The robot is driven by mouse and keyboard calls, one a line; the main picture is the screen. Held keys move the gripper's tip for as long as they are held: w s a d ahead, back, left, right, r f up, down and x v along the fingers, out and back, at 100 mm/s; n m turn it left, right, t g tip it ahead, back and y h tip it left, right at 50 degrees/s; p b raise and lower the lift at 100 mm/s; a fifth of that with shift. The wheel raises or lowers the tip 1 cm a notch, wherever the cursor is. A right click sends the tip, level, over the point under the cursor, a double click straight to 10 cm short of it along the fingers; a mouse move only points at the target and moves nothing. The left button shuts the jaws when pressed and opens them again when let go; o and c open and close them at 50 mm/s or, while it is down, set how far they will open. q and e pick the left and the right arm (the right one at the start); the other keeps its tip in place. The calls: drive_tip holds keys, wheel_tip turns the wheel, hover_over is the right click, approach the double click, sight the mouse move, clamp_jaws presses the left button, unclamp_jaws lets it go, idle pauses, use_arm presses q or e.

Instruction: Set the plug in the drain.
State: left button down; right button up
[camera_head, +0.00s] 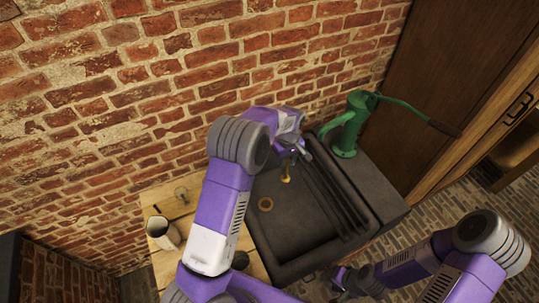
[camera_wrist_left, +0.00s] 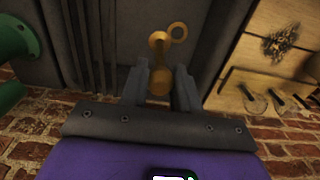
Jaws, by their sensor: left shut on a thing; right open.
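The brass plug (camera_head: 286,179) hangs below my left gripper (camera_head: 290,152) over the dark stone sink (camera_head: 305,262). In the left wrist view my left gripper (camera_wrist_left: 160,88) is shut on the plug (camera_wrist_left: 158,41), with the brass part between its fingers. The drain is a brass ring (camera_head: 265,204) in the sink floor. It also shows in the left wrist view (camera_wrist_left: 177,31), just beyond the plug and slightly right. The plug is apart from the drain in the head view. My right gripper (camera_head: 340,282) is open and low, outside the sink at the front right.
A green hand pump (camera_head: 345,135) stands on the sink's back right ledge, its handle reaching right. A wooden counter (camera_head: 155,200) on the left holds a pale mug (camera_head: 162,233) and a clear glass (camera_head: 183,195). A brick wall is behind.

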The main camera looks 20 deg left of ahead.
use_arm(q)
drive_tip(key=s+a+f+n+p, duration=0.2)
drive_tip(key=a+f+n+p, duration=0.15)
drive_tip(key=a+n, duration=0.45)
use_arm(e)
wheel_tip(320, 180, up, 4)
use_arm(q)
wheel_tip(320, 180, down, 19)
drive_tip(key=n+b, duration=0.1)
drive_tip(key=b, duration=1.2)
drive_tip(key=shift+s+d+r+n+b, duration=0.15)
drive_tip(key=shift+d+r+n+b, duration=0.05)
drive_tip(key=shift+n+b, duration=0.2)
use_arm(e)
wheel_tip(320, 180, down, 14)
drive_tip(key=shift+s+r, duration=0.15)
drive_tip(key=shift+r, duration=0.1)
use_arm(q)
drive_tip(key=c, duration=0.8)
unclamp_jaws()
drive_tip(key=shift+o, duration=0.2)
drive_tip(key=shift+s, duration=0.1)
wheel_tip(320, 180, up, 8)
drive_tip(key=shift+f, duration=0.25)
use_arm(e)
drive_tip(key=shift+r, duration=0.1)
